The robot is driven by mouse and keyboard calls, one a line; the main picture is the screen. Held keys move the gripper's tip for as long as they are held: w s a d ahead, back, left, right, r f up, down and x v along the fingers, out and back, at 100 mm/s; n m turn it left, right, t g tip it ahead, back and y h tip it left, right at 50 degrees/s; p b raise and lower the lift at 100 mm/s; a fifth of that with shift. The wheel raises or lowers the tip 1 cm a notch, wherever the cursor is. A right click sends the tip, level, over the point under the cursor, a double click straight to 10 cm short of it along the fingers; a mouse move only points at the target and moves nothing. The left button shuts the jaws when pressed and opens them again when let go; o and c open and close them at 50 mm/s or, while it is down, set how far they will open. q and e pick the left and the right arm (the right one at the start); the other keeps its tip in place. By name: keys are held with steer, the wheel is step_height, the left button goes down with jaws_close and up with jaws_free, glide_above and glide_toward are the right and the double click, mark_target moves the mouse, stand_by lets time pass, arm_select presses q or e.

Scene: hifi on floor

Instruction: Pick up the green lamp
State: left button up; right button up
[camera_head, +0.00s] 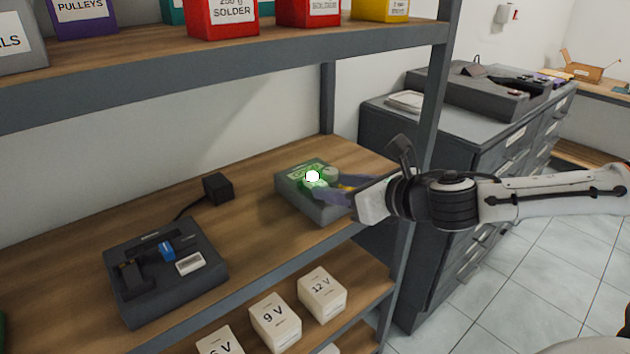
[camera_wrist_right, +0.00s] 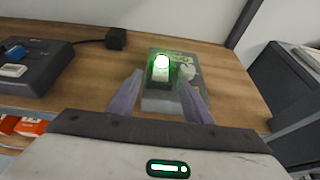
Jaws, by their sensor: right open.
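The green lamp (camera_head: 313,178) glows bright with a white top. It sits on a grey box-like unit (camera_head: 321,210) on the middle wooden shelf. In the right wrist view the lamp (camera_wrist_right: 161,62) is between and beyond the tips of my open fingers, and the grey unit (camera_wrist_right: 162,104) lies under it. My right gripper (camera_head: 338,190) reaches in from the right over the unit, close to the lamp; in the right wrist view the gripper (camera_wrist_right: 157,88) is open with nothing held. I cannot tell whether a finger touches the lamp. My left gripper is not in view.
A dark grey device (camera_head: 166,270) and a black cube adapter (camera_head: 218,188) stand left on the same shelf. The upper shelf (camera_head: 220,55) holds coloured boxes. A rack post (camera_head: 432,110) stands near my right arm. White voltage boxes (camera_head: 322,294) are on the shelf below.

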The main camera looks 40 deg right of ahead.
mark_target(317, 182)
steer(key=p+x, duration=0.1)
steer(key=x, duration=0.2)
steer(key=shift+w+d, duration=0.1)
steer(key=shift+w, duration=0.25)
steer(key=shift+w+f, duration=0.25)
steer(key=shift+w, duration=0.25)
jaws_close()
